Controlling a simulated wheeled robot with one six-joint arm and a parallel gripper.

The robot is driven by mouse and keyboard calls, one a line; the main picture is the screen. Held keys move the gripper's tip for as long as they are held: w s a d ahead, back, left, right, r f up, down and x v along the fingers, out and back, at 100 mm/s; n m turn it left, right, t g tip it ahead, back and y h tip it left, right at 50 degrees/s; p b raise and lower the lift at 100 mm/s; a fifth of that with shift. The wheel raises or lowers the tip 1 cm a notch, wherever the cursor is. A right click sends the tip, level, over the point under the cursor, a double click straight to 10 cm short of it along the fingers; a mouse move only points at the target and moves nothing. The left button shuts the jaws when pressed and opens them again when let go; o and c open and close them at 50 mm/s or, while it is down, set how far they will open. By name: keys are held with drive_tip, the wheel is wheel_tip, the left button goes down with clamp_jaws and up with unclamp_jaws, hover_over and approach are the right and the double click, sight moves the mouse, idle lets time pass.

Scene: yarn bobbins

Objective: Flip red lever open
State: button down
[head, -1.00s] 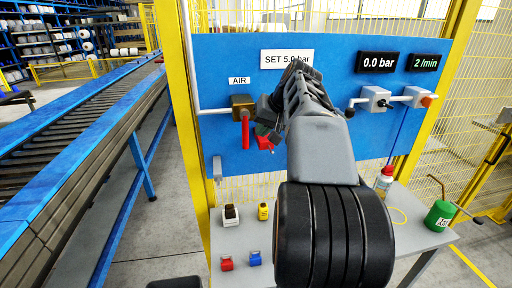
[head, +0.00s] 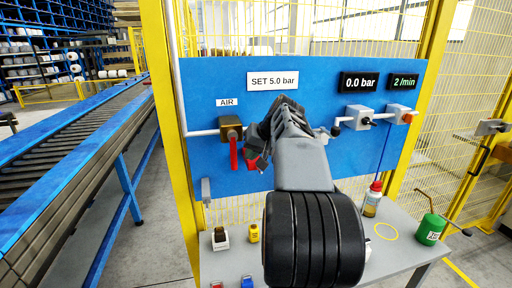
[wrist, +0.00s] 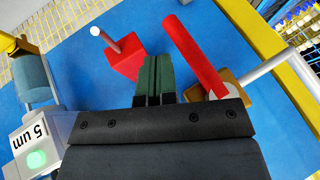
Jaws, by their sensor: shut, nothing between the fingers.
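The red lever (head: 233,155) hangs straight down from a brass valve (head: 230,128) under the AIR label on the blue panel. In the wrist view the red lever (wrist: 193,55) runs from the upper middle down to the brass valve (wrist: 232,92). A red block (wrist: 124,60) with a pale-tipped rod sits beyond the fingertips.
The SET 5.0 bar sign (head: 273,81) is above the arm. A 0.0 bar display (head: 360,82) and a grey switch box (head: 360,117) are at right. A table (head: 400,256) below holds bottles and small items. In the wrist view a filter unit (wrist: 36,80) is at left.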

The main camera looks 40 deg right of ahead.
drive_tip(key=shift+x, duration=2.45)
